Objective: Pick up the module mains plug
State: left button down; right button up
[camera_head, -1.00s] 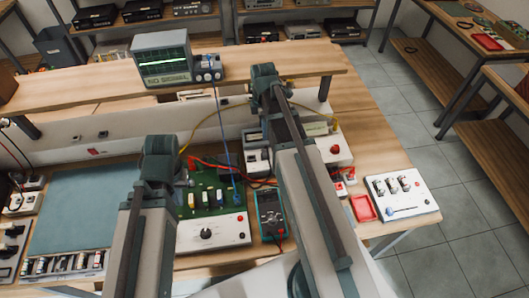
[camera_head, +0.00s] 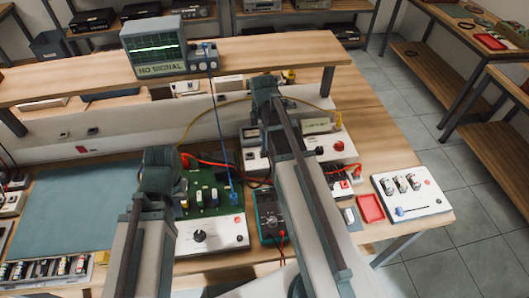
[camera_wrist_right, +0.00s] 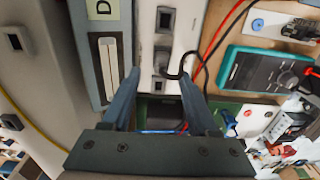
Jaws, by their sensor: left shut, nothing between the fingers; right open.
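In the right wrist view, my right gripper (camera_wrist_right: 160,80) is open, its two grey-blue fingers apart with nothing held. Just beyond the fingertips is a white strip with dark sockets (camera_wrist_right: 165,20). A small dark plug-like piece (camera_wrist_right: 160,62) sits on it, and a black cable curls beside it. I cannot tell for certain that this is the module mains plug. In the head view, my right arm (camera_head: 300,190) reaches over the bench and hides its own gripper. My left arm (camera_head: 145,230) ends by the green board, with its gripper hidden.
A green circuit board (camera_head: 205,180), a multimeter (camera_head: 268,213), a red tray (camera_head: 370,208) and a white switch box (camera_head: 412,193) crowd the bench. An oscilloscope (camera_head: 155,45) stands on the raised shelf. The blue-green mat (camera_head: 70,205) at left is bare.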

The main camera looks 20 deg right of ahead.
pick_arm(q)
notch_tip(320, 180, down, 5)
jog(key=b, duration=0.4)
jog(key=shift+r, duration=0.1)
pick_arm(e)
notch_tip(320, 180, down, 5)
jog(key=shift+s+d+r, duration=0.15)
pick_arm(q)
jog(key=shift+r, duration=0.1)
pick_arm(e)
jog(key=shift+r, duration=0.1)
jog(key=shift+c, duration=0.3)
grip_shut()
